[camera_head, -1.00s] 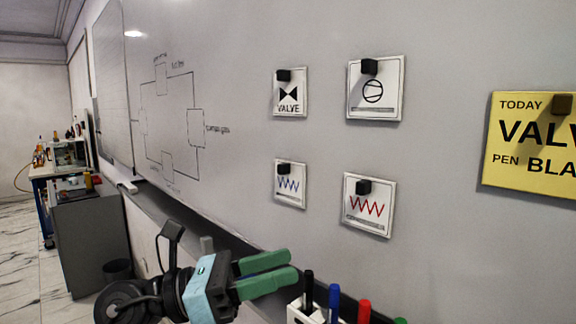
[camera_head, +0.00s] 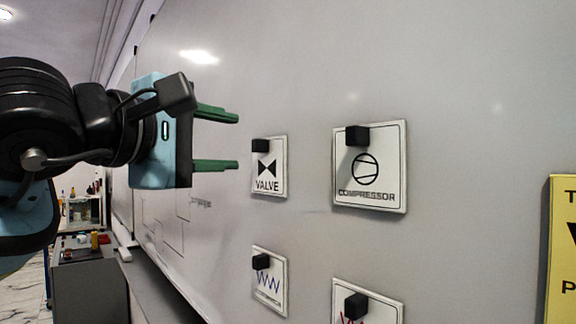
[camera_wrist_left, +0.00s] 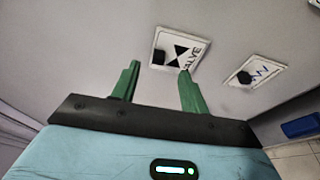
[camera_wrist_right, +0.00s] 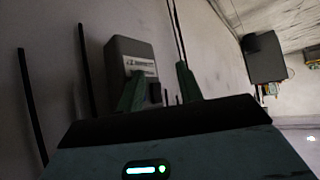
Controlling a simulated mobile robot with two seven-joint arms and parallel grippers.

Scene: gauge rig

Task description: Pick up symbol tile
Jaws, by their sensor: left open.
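The square white symbol tiles hang on a whiteboard, each with a black knob. The VALVE tile (camera_head: 270,172) is at upper left and the COMPRESSOR tile (camera_head: 376,166) is to its right. Below are a blue zigzag tile (camera_head: 272,283) and a red zigzag tile (camera_head: 385,308), partly cut off. My left gripper (camera_head: 238,141) is open and empty, just left of the VALVE tile in the head view. In the left wrist view the VALVE tile (camera_wrist_left: 186,48) lies beyond the fingertips, apart from them. My right gripper (camera_wrist_right: 157,80) shows only in its wrist view, open, with no tile between its fingers.
The whiteboard (camera_head: 310,80) fills most of the head view. A yellow sign (camera_head: 563,260) is at the right edge. A grey cabinet (camera_head: 88,292) stands at lower left. A grey box with a label (camera_wrist_right: 125,52) is beyond the right fingers.

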